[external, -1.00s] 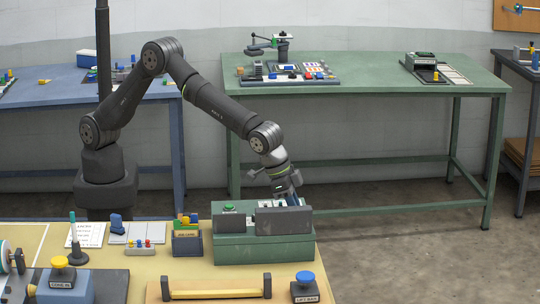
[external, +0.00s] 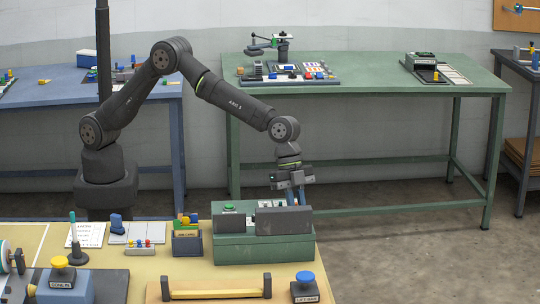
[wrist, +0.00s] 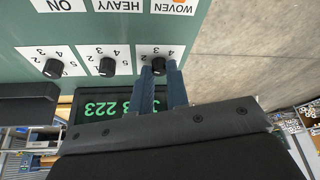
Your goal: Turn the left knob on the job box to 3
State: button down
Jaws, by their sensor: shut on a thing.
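The job box (external: 264,249) is a green box near the yellow table's right end. In the wrist view its labels appear upside down, with three black knobs on white dial plates. The knob at the right of that picture (wrist: 159,65) is the leftmost when the labels are read upright. My gripper's two blue fingers (wrist: 161,72) are shut on this knob, one on each side. The middle knob (wrist: 107,67) and the other end knob (wrist: 53,69) are free. The fingers partly hide the held dial, so its setting is unclear. In the external view dark panels hide the fingertips.
A display with green digits (wrist: 88,106) lies beside the knobs, partly covered by my gripper. A green button (external: 229,208) is on top of the box. A blue-topped button (external: 305,279) and a yellow bar (external: 216,289) are in front.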

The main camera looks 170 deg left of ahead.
jog(key=m, duration=0.2)
jog(key=m+h, duration=0.2)
jog(key=m, duration=0.1)
jog(key=shift+a+m, duration=0.25)
jog(key=shift+m, duration=0.05)
jog(key=shift+a+m+g+h, duration=0.15)
jog(key=shift+m+h, duration=0.3)
jog(key=shift+m, duration=0.6)
jog(key=shift+d+m+g+h, duration=0.15)
jog(key=shift+m+h, duration=0.3)
jog(key=shift+m, duration=0.6)
jog(key=shift+a, duration=0.15)
jog(key=c, duration=1.4)
grip_release()
jog(key=v, duration=1.7)
jog(key=shift+s+r, duration=0.1)
jog(key=shift+r, duration=0.1)
jog(key=shift+f, duration=0.15)
